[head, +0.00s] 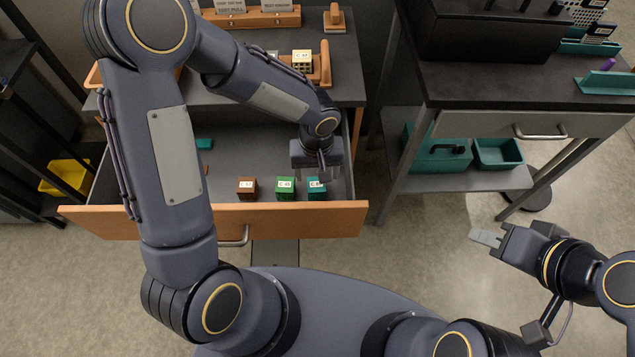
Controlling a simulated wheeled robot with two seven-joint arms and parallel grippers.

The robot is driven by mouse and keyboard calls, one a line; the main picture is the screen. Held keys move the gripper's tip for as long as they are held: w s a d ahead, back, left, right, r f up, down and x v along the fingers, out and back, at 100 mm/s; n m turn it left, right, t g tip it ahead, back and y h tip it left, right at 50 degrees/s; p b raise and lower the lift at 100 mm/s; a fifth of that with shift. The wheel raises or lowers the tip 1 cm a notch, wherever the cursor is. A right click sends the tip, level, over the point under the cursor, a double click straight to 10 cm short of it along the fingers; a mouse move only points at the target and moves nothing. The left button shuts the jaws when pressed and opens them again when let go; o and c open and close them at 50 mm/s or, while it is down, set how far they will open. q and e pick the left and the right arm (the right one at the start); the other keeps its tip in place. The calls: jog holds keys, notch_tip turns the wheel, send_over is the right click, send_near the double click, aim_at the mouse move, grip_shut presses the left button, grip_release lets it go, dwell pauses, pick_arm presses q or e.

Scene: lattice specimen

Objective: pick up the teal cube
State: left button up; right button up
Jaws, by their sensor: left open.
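The teal cube (316,192) stands in the open drawer (225,165) near its front wall, with a white label on its top. It is the rightmost in a row of three cubes. My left gripper (318,166) reaches down into the drawer just behind and above the teal cube. It is open and holds nothing that I can see; a gap shows between it and the cube. My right gripper (487,238) is far to the right, over the floor, away from the cube. Its fingers are seen too edge-on to tell their opening.
A green cube (285,191) stands close left of the teal one, and a brown cube (247,191) further left. A flat teal piece (204,143) lies at the drawer's back left. The drawer's wooden front (300,217) borders the row.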

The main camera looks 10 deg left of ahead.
aim_at(316, 184)
pick_arm(q)
notch_tip(316, 184, down, 6)
jog(key=shift+f, duration=0.25)
jog(key=c, duration=1)
jog(key=shift+c, duration=0.2)
jog(key=shift+r, duration=0.15)
